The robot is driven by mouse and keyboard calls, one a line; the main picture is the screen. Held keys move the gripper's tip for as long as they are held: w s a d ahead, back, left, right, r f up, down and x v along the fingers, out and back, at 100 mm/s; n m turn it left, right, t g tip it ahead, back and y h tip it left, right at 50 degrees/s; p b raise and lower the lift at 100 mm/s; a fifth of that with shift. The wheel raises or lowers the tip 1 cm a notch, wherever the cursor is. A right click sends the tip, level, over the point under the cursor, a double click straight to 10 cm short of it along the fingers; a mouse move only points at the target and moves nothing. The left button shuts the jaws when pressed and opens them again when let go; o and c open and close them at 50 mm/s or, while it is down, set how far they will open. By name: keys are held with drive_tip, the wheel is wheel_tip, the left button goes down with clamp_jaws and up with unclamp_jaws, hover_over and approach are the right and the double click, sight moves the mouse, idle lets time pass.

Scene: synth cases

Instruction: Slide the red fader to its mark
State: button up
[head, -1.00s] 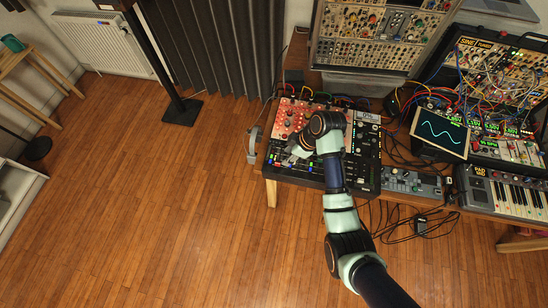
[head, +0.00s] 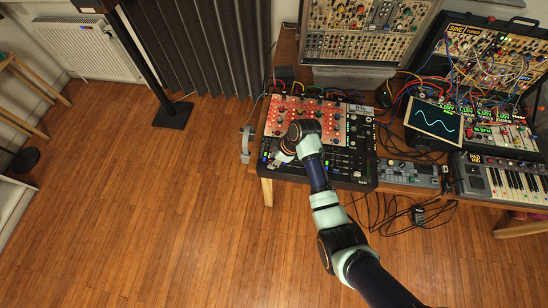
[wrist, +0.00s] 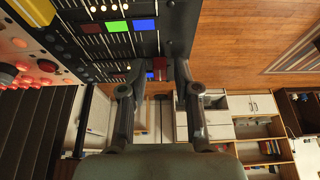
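The mixer (head: 345,172) stands at the left end of the desk, below my wrist in the head view. In the wrist view its dark panel (wrist: 178,22) fills the upper left, with fader slots and red (wrist: 90,27), green (wrist: 117,26) and blue (wrist: 144,25) squares. A dark red block (wrist: 160,66), which looks like the red fader's cap, shows between my fingertips, with a small blue patch beside it. My gripper (wrist: 160,70) is open, one finger on each side of the red block with visible gaps. I cannot make out the mark.
A red knob panel (head: 305,110) lies behind my wrist. Headphones (head: 246,142) hang at the desk's left edge. A grey device (head: 408,174), a keyboard (head: 510,182) and many cables lie to the right.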

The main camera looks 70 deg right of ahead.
clamp_jaws()
drive_tip(key=shift+d+f, duration=0.1)
drive_tip(key=shift+d, duration=0.2)
drive_tip(key=shift+w+d+b, duration=0.2)
drive_tip(key=shift+d+b, duration=0.3)
drive_tip(key=shift+d, duration=0.55)
drive_tip(key=shift+o, duration=1.6)
unclamp_jaws()
drive_tip(key=shift+a, duration=0.1)
drive_tip(key=v, duration=1.2)
